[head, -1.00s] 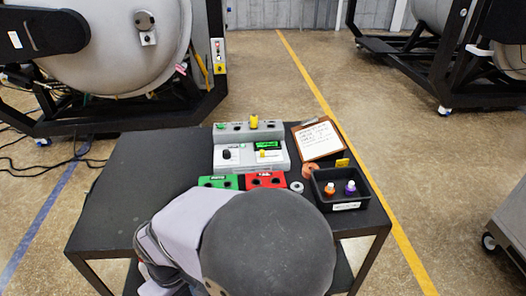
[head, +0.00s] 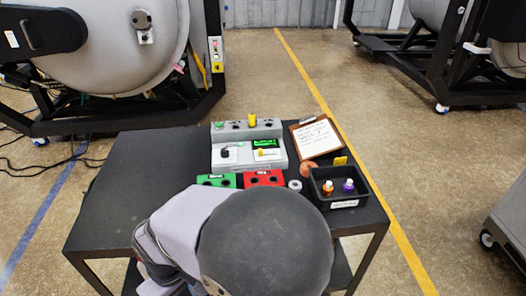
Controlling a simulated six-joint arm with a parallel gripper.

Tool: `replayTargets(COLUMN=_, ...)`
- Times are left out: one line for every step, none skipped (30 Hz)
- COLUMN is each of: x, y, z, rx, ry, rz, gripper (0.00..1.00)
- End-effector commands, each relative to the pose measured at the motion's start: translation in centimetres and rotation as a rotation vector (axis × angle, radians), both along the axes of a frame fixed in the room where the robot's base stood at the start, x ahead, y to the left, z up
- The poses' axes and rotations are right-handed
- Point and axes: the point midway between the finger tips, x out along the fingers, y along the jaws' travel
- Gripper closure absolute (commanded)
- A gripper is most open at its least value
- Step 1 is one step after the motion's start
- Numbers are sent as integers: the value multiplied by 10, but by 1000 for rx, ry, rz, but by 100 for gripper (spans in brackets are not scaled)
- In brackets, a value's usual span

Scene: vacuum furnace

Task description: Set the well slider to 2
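A grey control panel (head: 249,163) stands on the black table. On its lower face are a black knob (head: 225,153) on a white plate at the left and a small yellow handle (head: 261,153) on a white plate at the right, under a lit green display (head: 265,143). A taller yellow piece (head: 252,120) stands on the panel's back ridge. The labels are too small to read, so I cannot tell which control is the well slider. My arm fills the bottom middle of the view. My gripper is not visible.
In front of the panel are a green block (head: 216,180) and a red block (head: 264,178) with holes. To the right are a grey ring (head: 295,185), a clipboard (head: 316,138) and a black bin (head: 345,203) holding orange and purple items. The table's left side (head: 130,185) is clear.

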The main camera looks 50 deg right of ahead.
Motion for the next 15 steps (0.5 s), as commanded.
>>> replayTargets(x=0, y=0, z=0, rx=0, ry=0, rz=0, gripper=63)
replayTargets(x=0, y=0, z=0, rx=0, ry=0, rz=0, gripper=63)
replayTargets(x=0, y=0, z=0, rx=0, ry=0, rz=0, gripper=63)
replayTargets(x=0, y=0, z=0, rx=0, ry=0, rz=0, gripper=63)
replayTargets(x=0, y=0, z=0, rx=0, ry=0, rz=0, gripper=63)
replayTargets(x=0, y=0, z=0, rx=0, ry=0, rz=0, gripper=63)
replayTargets(x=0, y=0, z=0, rx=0, ry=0, rz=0, gripper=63)
replayTargets(x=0, y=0, z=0, rx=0, ry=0, rz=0, gripper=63)
replayTargets(x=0, y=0, z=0, rx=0, ry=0, rz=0, gripper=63)
replayTargets(x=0, y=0, z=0, rx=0, ry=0, rz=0, gripper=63)
replayTargets(x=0, y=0, z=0, rx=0, ry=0, rz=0, gripper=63)
replayTargets(x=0, y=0, z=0, rx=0, ry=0, rz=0, gripper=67)
replayTargets(x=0, y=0, z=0, rx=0, ry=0, rz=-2, gripper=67)
replayTargets(x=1, y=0, z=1, rx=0, ry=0, rz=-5, gripper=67)
replayTargets(x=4, y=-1, z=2, rx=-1, ry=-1, rz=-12, gripper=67)
